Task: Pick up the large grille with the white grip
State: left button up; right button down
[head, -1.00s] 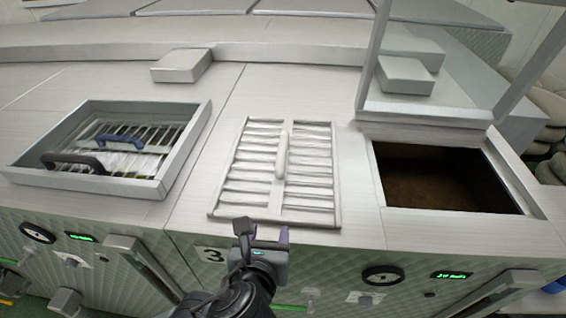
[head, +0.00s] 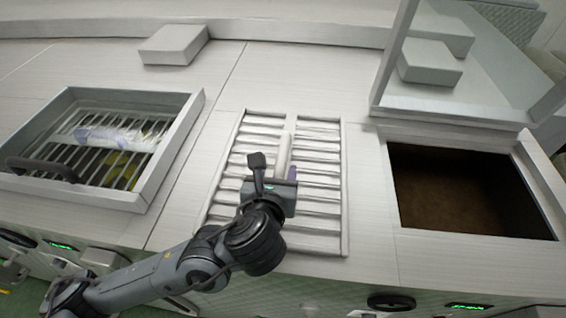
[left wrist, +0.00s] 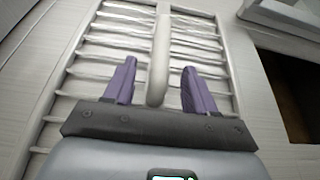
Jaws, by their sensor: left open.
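The large grille (head: 320,212) lies flat on the white worktop, its slats on both sides of a middle bar. Its white grip (head: 283,152) runs lengthwise along that bar and also shows in the left wrist view (left wrist: 159,50). My left gripper (head: 275,170) is over the middle of the grille, open and empty. In the left wrist view its two purple fingers (left wrist: 159,75) are on either side of the white grip. Whether they touch the grille I cannot tell. My gripper and forearm hide part of the grille's near left side. My right gripper is out of view.
A framed bin (head: 165,165) at left holds slats, a dark handle (head: 42,170) and a pale bluish item. A deep open hatch (head: 470,190) is at right, with an upright frame (head: 385,75) behind it. A white block (head: 173,45) stands at the back left.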

aim_at(281, 160)
pick_arm(q)
jog(key=shift+r+p+x, duration=0.2)
jog(key=shift+p+x, duration=0.45)
jog(key=shift+x, duration=2.45)
jog(key=c, duration=1)
grip_shut()
jog(key=shift+r, duration=0.2)
